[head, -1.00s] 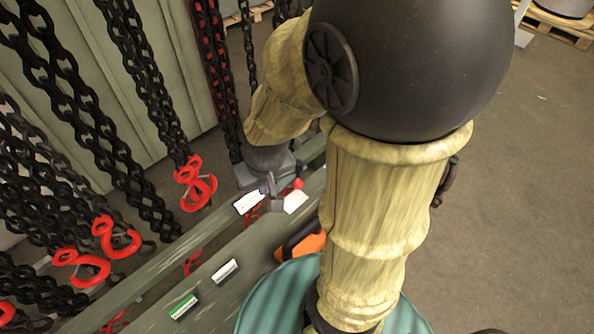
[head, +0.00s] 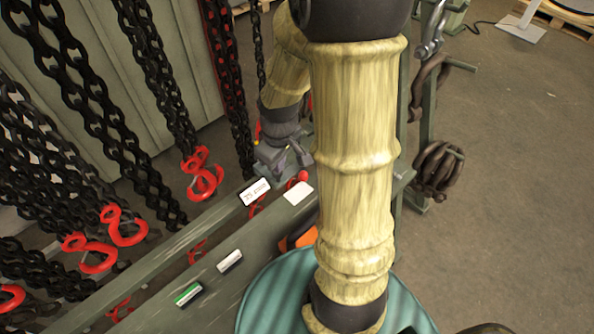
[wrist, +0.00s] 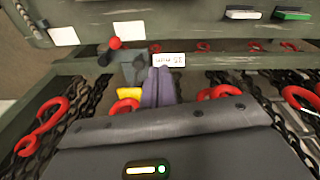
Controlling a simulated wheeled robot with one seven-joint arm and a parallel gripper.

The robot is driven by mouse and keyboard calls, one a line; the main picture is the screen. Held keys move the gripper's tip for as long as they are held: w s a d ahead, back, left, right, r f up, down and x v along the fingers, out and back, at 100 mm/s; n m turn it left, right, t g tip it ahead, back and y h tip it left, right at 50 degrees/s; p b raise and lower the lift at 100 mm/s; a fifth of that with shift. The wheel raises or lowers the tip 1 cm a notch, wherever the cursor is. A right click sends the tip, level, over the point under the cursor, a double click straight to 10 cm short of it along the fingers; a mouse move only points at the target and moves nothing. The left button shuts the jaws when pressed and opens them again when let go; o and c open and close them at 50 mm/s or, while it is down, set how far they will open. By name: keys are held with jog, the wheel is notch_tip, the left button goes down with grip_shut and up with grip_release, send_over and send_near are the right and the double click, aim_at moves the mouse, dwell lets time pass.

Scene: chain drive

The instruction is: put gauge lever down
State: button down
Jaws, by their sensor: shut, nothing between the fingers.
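A small lever with a round red knob, which looks like the gauge lever, sits by the rail; its knob shows in the head view (head: 302,176) and in the wrist view (wrist: 115,43). A short dark stem lies beside the knob, and I cannot tell whether the lever is up or down. My gripper (head: 287,158) is just behind and left of the knob in the head view. In the wrist view its fingers (wrist: 158,88) are shut and empty, to the right of the knob and apart from it. A grey block (wrist: 132,66) stands between them.
A white printed label (head: 255,191) and a blank white plate (head: 298,193) are on the green rails. Black chains with red hooks (head: 203,174) hang at the left. A teal round top (head: 262,300) is below my arm. Open floor lies at the right.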

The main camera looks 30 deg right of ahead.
jog(key=w+d+f+n+y, duration=0.1)
jog(key=w+d+f+n, duration=0.2)
jog(key=d+f+n, duration=0.1)
jog(key=w+d+f+n+y+p, duration=0.1)
jog(key=w+d+f+n+y, duration=0.1)
jog(key=w+d+f+n, duration=0.2)
jog(key=d+f+n, duration=0.1)
jog(key=d+f, duration=0.2)
jog(key=d, duration=0.1)
jog(key=shift+d+y, duration=0.3)
jog(key=shift+d, duration=0.05)
jog(key=p+x, duration=0.2)
jog(key=x, duration=0.8)
jog(key=shift+w, duration=0.1)
